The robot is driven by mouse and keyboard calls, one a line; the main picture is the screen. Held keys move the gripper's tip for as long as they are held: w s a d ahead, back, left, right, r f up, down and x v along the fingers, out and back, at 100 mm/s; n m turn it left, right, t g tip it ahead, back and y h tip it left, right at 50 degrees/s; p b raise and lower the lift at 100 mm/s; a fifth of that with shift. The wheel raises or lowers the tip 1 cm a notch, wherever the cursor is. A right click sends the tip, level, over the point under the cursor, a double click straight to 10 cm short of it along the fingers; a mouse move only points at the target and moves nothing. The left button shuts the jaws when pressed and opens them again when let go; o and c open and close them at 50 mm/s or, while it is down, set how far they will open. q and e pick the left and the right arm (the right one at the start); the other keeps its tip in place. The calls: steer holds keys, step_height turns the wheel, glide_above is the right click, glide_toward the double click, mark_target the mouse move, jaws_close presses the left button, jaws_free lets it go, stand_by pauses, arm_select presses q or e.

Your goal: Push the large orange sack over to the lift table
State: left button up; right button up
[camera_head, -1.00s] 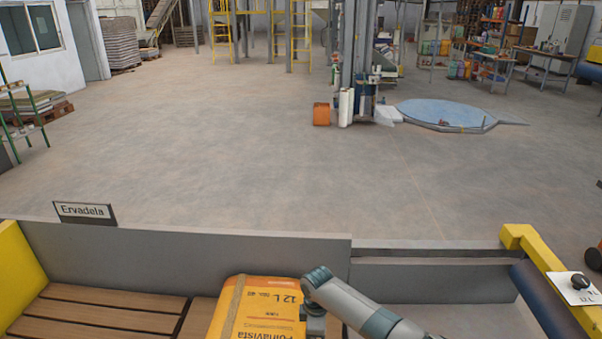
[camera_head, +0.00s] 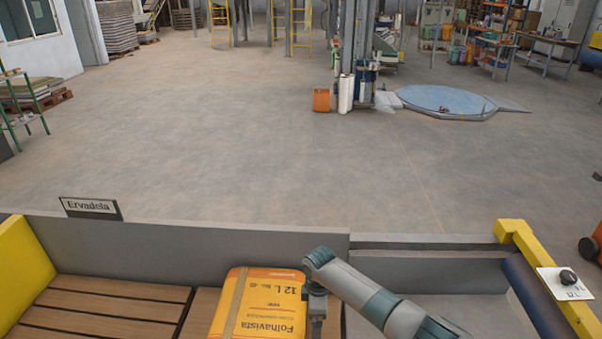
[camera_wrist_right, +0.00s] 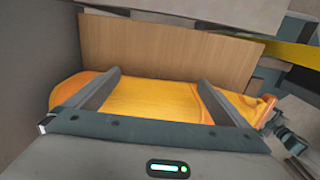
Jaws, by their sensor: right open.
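The large orange sack (camera_head: 258,306) lies on a plain wooden board, with its printed label facing up and a tan band along it. Its near end is cut off by the frame. Left of it is a brown slatted wooden top (camera_head: 95,308), which may be the lift table. My right gripper (camera_head: 317,318) is at the sack's right side, pointing down. In the right wrist view the two fingers (camera_wrist_right: 160,82) are spread apart in front of the orange sack (camera_wrist_right: 160,104); whether they touch it I cannot tell. My left gripper is out of view.
A grey wall (camera_head: 190,247) with an "Ervadela" sign (camera_head: 91,208) runs behind the sack. A yellow panel (camera_head: 20,265) stands at the left and a yellow frame (camera_head: 548,268) at the right. The slatted top is bare where visible.

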step_height(320, 180, up, 10)
steer(key=p, duration=0.8)
steer(key=shift+f, duration=0.15)
